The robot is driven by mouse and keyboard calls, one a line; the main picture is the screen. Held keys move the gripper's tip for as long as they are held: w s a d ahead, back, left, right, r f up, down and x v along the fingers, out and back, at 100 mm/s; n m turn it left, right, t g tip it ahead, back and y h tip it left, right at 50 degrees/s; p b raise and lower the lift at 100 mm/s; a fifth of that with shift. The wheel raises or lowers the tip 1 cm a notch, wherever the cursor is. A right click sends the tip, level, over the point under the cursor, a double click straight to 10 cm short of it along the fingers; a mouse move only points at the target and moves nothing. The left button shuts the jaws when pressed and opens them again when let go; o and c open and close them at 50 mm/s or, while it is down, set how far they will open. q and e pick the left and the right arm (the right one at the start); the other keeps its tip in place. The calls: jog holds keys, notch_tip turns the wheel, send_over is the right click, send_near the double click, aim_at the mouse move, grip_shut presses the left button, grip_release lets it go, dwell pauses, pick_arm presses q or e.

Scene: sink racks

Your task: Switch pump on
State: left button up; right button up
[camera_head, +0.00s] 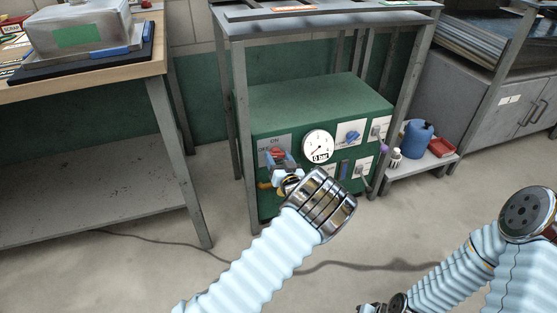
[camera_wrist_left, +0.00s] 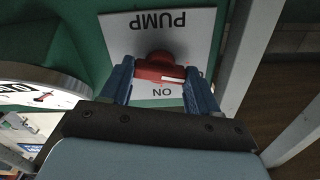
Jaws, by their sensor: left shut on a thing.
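The pump switch is a red knob (camera_head: 277,153) on a white plate (camera_head: 264,145) at the front left of the green pump box (camera_head: 310,105). The plate reads ON at the top and OFF at the left. My left gripper (camera_head: 283,162) is at the plate, its blue fingers shut on the knob. In the left wrist view the red knob (camera_wrist_left: 155,67) sits between the two fingers (camera_wrist_left: 160,82), with PUMP and ON upside down. Its white mark lies sideways, pointing right there, the OFF side. My right gripper is not visible; only my right arm shows.
A round gauge (camera_head: 318,147) reads 0 bar beside the switch. Blue and grey handles sit farther right. Metal frame legs (camera_head: 240,120) stand around the box. A cable (camera_head: 150,239) crosses the floor.

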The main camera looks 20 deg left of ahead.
pick_arm(q)
jog(key=m, duration=0.3)
jog(key=shift+m, duration=0.4)
jog(key=m, duration=0.3)
jog(key=shift+m, duration=0.3)
jog(key=m+p, duration=0.1)
jog(key=m, duration=0.3)
jog(key=shift+m, duration=1.9)
jog(key=o, duration=1.1)
jog(key=shift+c, duration=0.2)
